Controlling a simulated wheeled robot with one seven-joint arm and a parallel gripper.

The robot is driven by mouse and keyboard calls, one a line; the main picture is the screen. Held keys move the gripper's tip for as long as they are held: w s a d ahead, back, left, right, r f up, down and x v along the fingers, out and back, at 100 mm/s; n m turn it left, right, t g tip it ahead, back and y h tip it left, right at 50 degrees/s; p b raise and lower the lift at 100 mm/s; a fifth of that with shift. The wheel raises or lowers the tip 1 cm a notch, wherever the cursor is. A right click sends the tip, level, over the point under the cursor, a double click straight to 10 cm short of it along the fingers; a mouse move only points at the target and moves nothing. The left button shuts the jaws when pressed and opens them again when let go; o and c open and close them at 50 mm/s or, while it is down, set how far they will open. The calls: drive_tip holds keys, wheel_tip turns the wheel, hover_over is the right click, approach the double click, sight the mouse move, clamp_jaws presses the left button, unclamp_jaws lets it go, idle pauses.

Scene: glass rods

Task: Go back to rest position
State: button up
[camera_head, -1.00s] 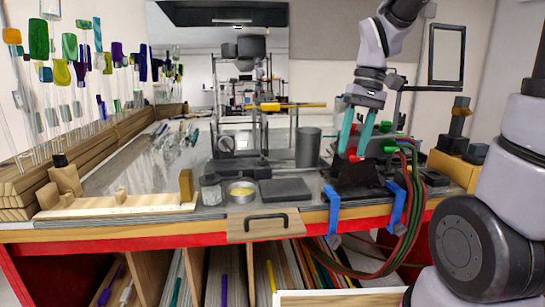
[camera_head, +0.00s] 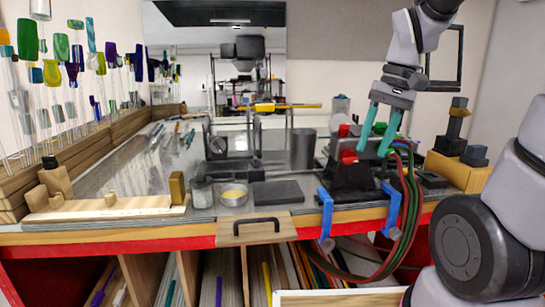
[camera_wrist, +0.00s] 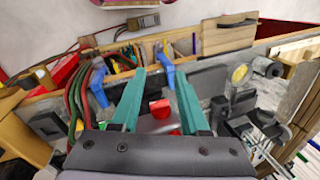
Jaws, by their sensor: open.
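My gripper (camera_head: 380,128) is at the right of the bench, its two teal fingers apart and pointing down. In the head view the fingers are in front of and just above the black torch (camera_head: 352,168) with red knobs. In the wrist view my gripper (camera_wrist: 163,95) shows its fingers spread, with the torch's red knob (camera_wrist: 160,108) between and beyond them. Nothing is held between the fingers. I cannot tell whether a finger touches the torch.
Red and green hoses (camera_head: 410,200) hang from the torch. Blue clamps (camera_head: 326,212) grip the bench edge. A grey cylinder (camera_head: 303,148), a tin (camera_head: 233,194) and a dark slab (camera_head: 278,192) stand left of it. Glass rods (camera_head: 60,95) stand at far left.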

drive_tip(key=s+d+r+m+t, duration=0.2)
drive_tip(key=d+r+m+t, duration=0.1)
drive_tip(key=r+t, duration=0.4)
drive_tip(key=shift+d+r+h, duration=0.3)
drive_tip(key=shift+r, duration=0.65)
drive_tip(key=shift+s, duration=0.1)
idle(2.2)
